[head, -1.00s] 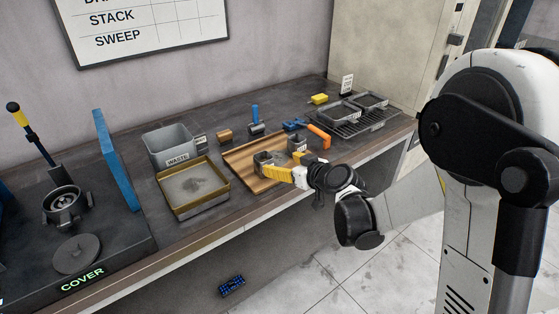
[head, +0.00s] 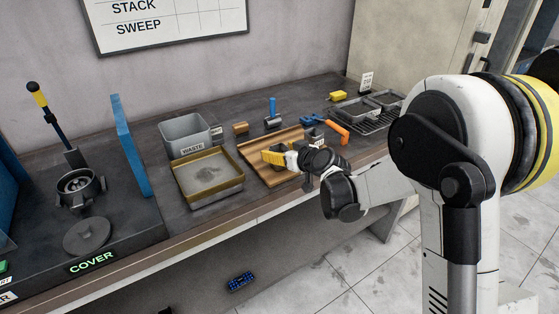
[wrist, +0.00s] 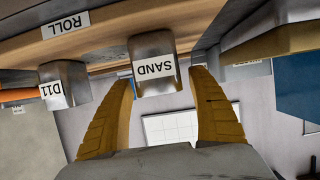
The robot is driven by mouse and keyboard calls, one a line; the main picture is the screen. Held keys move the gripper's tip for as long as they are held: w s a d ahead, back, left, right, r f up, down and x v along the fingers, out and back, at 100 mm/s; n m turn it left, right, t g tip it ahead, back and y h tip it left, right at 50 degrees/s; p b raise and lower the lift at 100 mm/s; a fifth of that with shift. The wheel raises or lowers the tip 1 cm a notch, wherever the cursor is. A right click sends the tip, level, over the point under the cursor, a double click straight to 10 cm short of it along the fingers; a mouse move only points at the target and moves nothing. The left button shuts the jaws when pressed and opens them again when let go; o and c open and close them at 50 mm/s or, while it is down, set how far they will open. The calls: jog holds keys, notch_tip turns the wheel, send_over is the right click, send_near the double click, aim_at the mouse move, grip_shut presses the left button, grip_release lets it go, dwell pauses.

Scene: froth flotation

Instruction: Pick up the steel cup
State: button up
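A small steel cup labelled SAND (wrist: 152,68) shows between my gripper's fingers in the wrist view, which is upside down. My gripper (wrist: 163,76) is open, with a gap between each yellow finger and the cup. In the head view my gripper (head: 272,157) is low over the wooden board (head: 255,173), and its fingers mostly hide this cup.
A brass-rimmed tray (head: 208,178) and a grey WASTE bin (head: 186,134) stand left of the board. A blue-handled roller (head: 273,115) is behind it. An orange-handled tool (head: 337,130) and wire rack (head: 372,117) lie to the right.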

jog(key=c, duration=1)
